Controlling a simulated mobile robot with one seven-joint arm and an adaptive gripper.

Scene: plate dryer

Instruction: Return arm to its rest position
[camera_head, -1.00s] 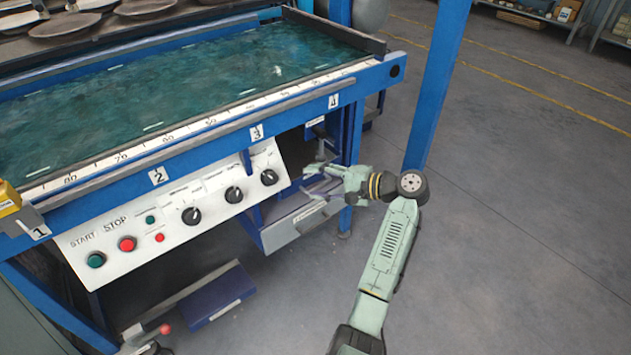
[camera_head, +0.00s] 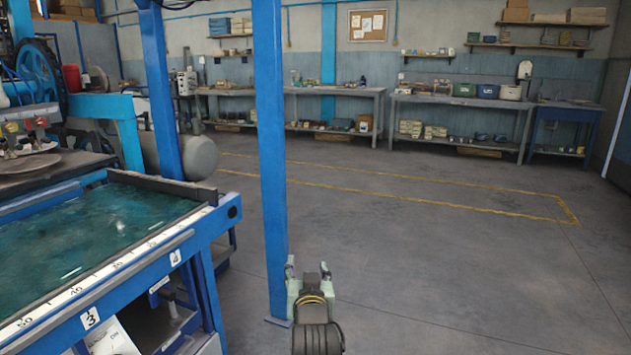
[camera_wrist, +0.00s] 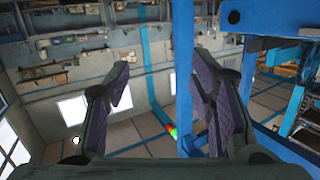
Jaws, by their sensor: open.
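My gripper (camera_head: 308,272) shows at the bottom middle of the head view, raised in front of me, with its fingers pointing away. It is close to the foot of a blue post (camera_head: 270,160) in the picture; I cannot tell the gap between them. In the wrist view my gripper (camera_wrist: 165,90) has its two dark fingers spread apart with nothing between them. The blue post (camera_wrist: 184,60) shows behind the fingers there. The rest of my arm is mostly below the head view.
The plate dryer (camera_head: 130,265) with its green-blue bed stands at the left. Workbenches (camera_head: 450,105) and shelves line the far wall. The grey floor (camera_head: 450,270) at the right is open, with a yellow line (camera_head: 400,197) across it.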

